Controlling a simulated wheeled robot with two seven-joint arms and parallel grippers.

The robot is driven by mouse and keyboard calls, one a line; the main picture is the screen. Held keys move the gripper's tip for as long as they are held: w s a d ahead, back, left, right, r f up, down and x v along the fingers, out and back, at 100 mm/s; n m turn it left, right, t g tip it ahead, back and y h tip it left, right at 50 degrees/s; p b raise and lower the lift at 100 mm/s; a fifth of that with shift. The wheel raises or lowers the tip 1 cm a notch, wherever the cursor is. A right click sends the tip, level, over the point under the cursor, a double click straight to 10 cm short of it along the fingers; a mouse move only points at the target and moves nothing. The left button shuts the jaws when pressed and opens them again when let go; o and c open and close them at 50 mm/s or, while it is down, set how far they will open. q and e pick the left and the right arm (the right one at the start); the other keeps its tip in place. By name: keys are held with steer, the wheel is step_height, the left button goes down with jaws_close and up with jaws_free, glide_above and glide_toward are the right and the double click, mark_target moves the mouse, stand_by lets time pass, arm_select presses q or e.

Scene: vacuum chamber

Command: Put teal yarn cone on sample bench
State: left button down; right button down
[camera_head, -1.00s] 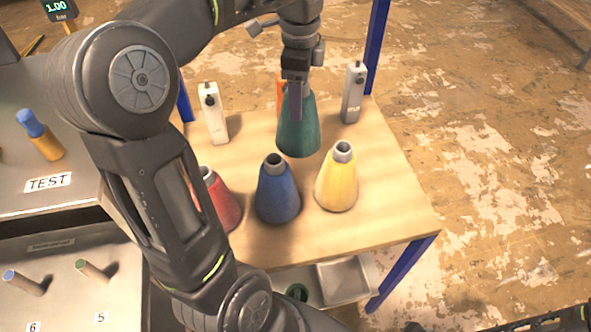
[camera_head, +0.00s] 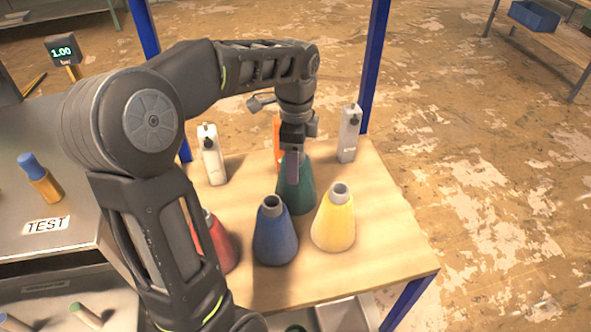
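The teal yarn cone (camera_head: 303,193) is on or just above the wooden table (camera_head: 385,262), behind the blue cone (camera_head: 275,238) and the yellow cone (camera_head: 334,222). My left gripper (camera_head: 291,172) reaches down over its top, with a finger against the front of the cone. It appears shut on the cone's upper part, though the far finger is hidden. I cannot tell whether the cone's base touches the table. Which surface is the sample bench is not labelled in view. My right gripper is not in view.
A red cone (camera_head: 218,243) stands partly behind my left arm. White devices stand at the table's back left (camera_head: 211,155) and back right (camera_head: 349,134). Blue posts (camera_head: 375,60) rise at the back. A metal bench marked TEST (camera_head: 47,224) is at left. The table's right front is clear.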

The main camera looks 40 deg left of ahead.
arm_select(q)
steer(key=shift+f, duration=1.7)
steer(key=shift+f, duration=0.2)
steer(key=shift+c, duration=1.3)
jaws_free()
steer(key=shift+r, duration=0.15)
step_height(320, 180, up, 12)
steer(key=p, duration=0.1)
